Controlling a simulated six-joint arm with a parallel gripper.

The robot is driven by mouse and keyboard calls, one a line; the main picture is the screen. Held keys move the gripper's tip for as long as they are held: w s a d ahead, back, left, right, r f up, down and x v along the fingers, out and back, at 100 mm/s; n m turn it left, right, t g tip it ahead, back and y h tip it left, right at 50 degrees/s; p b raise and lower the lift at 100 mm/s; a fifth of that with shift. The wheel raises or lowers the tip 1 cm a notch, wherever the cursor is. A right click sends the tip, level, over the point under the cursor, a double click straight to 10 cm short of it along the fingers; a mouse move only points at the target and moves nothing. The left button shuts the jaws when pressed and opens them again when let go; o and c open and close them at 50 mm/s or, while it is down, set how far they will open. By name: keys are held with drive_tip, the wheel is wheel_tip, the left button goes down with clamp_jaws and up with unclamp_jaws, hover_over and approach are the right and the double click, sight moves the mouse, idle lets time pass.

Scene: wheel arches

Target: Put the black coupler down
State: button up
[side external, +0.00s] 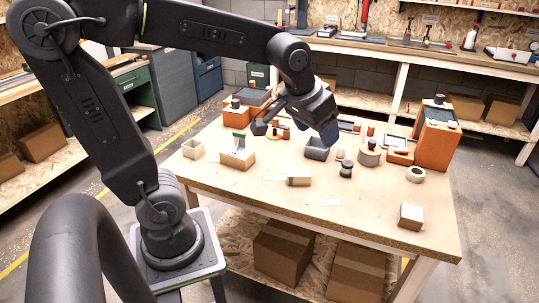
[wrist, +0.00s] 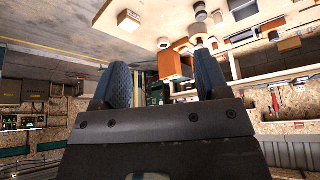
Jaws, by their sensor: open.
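A small black cylindrical piece, which looks like the black coupler (side external: 346,169), stands upright on the wooden table (side external: 352,225), right of the table's middle. A dark round piece at the top of the wrist view (wrist: 200,10) appears to be the same one. My gripper (side external: 297,132) is above the back half of the table in the side view, its fingers spread. In the wrist view my gripper (wrist: 165,72) is open, with nothing held between its dark blue fingers. The gripper is apart from the black piece.
A dark grey bin (side external: 317,153) and a round grey-brown piece (side external: 370,157) stand close to the black piece. A white ring (side external: 415,174), a small box (side external: 411,216) and a tall orange block (side external: 436,140) are at the right. The front of the table is mostly clear.

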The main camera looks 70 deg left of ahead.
drive_tip(key=s+d+f+m+h, duration=0.1)
drive_tip(key=s+d+m, duration=0.1)
drive_tip(key=s, duration=0.9)
drive_tip(key=shift+s+d+f+t, duration=0.2)
drive_tip(key=shift+s+d+t, duration=0.15)
drive_tip(key=shift+d, duration=0.55)
